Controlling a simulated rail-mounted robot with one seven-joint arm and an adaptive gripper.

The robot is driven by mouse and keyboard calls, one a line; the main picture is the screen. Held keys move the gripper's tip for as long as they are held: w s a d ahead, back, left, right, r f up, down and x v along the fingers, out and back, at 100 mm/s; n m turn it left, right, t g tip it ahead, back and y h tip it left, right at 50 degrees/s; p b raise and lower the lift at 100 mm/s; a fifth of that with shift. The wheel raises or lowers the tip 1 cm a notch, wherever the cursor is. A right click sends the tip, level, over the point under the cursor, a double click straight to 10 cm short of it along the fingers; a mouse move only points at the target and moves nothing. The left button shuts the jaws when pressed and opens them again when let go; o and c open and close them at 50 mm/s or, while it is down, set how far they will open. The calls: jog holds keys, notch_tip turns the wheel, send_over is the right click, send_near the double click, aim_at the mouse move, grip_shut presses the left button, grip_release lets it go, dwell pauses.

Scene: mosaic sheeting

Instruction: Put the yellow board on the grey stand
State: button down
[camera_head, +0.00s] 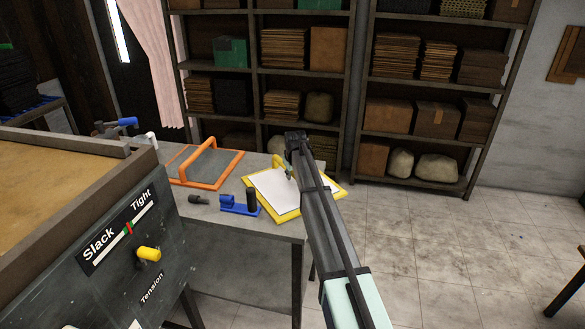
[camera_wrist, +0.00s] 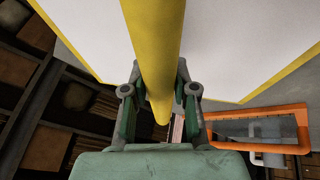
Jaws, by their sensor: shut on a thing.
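The yellow board (camera_head: 290,214) has a white face and a yellow rim, with a yellow bar handle on top. In the head view it is at the right end of a grey table-like stand (camera_head: 245,264), reaching past its right edge. I cannot tell whether it touches the top or is held above it. My gripper (camera_head: 289,170) is at the board's handle, and my arm covers part of the board's right side. In the wrist view, my gripper's green jaws (camera_wrist: 156,92) are shut around the yellow handle (camera_wrist: 152,45), with the white face (camera_wrist: 235,40) behind.
An orange-framed grey screen (camera_head: 207,167) lies on the stand's left part, and shows at lower right in the wrist view (camera_wrist: 258,128). A tension machine (camera_head: 130,255) stands at left.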

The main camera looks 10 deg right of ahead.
jog(key=shift+r, duration=0.1)
jog(key=c, duration=0.9)
grip_release()
jog(key=b+v, duration=0.3)
jog(key=v, duration=0.9)
